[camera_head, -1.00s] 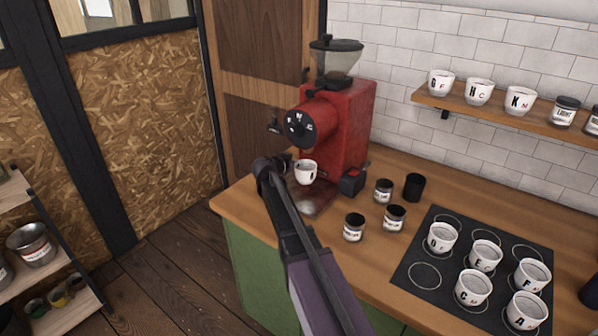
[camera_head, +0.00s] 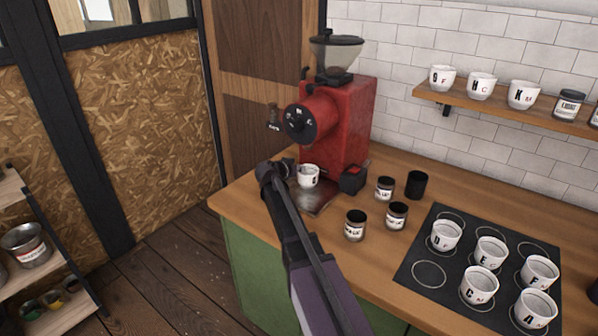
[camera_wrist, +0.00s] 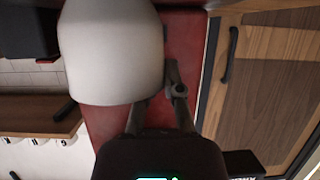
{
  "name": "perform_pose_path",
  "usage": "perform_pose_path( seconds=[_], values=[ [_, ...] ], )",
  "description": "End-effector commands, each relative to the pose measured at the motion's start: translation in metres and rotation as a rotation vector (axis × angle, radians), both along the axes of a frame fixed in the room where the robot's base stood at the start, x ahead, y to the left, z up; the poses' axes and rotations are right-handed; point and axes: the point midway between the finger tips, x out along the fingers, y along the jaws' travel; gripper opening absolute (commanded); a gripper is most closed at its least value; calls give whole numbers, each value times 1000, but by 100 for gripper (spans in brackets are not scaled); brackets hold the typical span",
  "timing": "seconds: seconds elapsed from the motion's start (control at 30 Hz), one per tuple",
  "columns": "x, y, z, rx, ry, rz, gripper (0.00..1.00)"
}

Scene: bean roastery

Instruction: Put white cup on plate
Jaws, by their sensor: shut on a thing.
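The white cup (camera_head: 308,177) has a black letter on it and is upright in front of the red grinder. My gripper (camera_head: 284,170) is shut on its left side. In the wrist view the cup (camera_wrist: 110,50) looks large, with my gripper's dark fingers (camera_wrist: 158,100) against its edge. A dark metal plate (camera_head: 314,203) lies at the foot of the grinder, below the cup. The cup's base is close over the plate's back part; I cannot tell whether they touch.
The red grinder (camera_head: 345,120) stands right behind the cup. Several small jars (camera_head: 355,226) stand on the wooden counter (camera_head: 385,262) to the right. A black mat (camera_head: 424,297) there holds several white cups. A wall shelf (camera_head: 455,98) bears more cups.

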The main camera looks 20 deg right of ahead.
Motion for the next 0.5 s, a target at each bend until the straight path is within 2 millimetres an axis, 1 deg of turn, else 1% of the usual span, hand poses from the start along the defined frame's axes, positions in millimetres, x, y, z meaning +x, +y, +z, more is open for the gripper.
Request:
perform_pose_path(
  seconds=[0.2,0.37,0.4,0.47,0.5],
  values=[
    [0,0,1,-1,0,0,0],
    [0,0,-3,-1,0,0,0],
    [0,0,-3,0,0,0,16],
    [0,0,-2,0,0,0,33],
    [0,1,-2,0,0,1,44]
  ],
)
